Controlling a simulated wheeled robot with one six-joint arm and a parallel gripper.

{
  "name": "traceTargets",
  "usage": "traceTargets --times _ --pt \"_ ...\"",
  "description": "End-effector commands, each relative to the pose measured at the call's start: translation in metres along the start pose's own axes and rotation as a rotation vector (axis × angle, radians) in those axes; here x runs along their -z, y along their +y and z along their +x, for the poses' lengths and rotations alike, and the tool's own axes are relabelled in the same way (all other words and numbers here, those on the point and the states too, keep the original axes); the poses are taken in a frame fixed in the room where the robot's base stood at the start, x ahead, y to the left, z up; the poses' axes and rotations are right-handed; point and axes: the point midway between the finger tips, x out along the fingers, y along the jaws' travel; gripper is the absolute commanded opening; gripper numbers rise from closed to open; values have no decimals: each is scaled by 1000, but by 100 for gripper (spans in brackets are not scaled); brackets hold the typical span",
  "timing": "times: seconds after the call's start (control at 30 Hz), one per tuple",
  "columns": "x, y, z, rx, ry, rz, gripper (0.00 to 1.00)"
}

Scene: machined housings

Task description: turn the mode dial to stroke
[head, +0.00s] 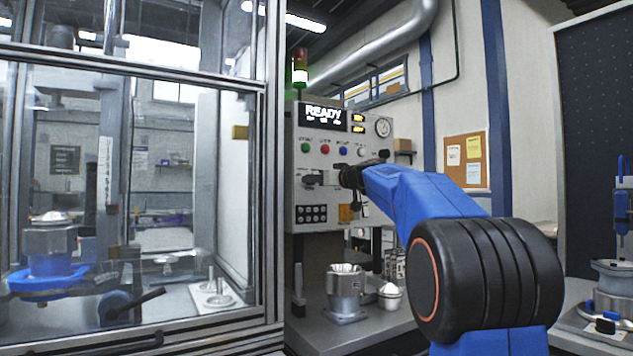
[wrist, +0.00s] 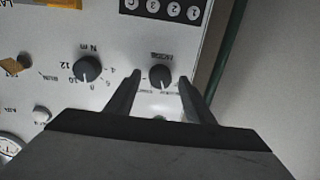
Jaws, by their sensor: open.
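The mode dial (wrist: 160,77) is a small dark round knob on the light grey control panel (wrist: 115,35), seen upside down in the wrist view. Small lettering is printed around it, too blurred to read surely, so I cannot tell which mode it points at. My gripper (wrist: 161,82) is open, with one finger on each side of the dial and a gap showing on both sides.
A lit READY display (head: 324,115) tops the panel. A metal housing (head: 345,290) stands on the bench below. A glazed enclosure fills the left.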

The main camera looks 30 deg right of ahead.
Motion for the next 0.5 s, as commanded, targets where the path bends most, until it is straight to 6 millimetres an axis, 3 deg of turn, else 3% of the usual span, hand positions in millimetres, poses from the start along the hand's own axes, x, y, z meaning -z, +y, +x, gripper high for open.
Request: traceTargets --times 0.4,0.5 --pt "0 0 7 0 0 -1 48" --pt "0 0 7 0 0 -1 24"
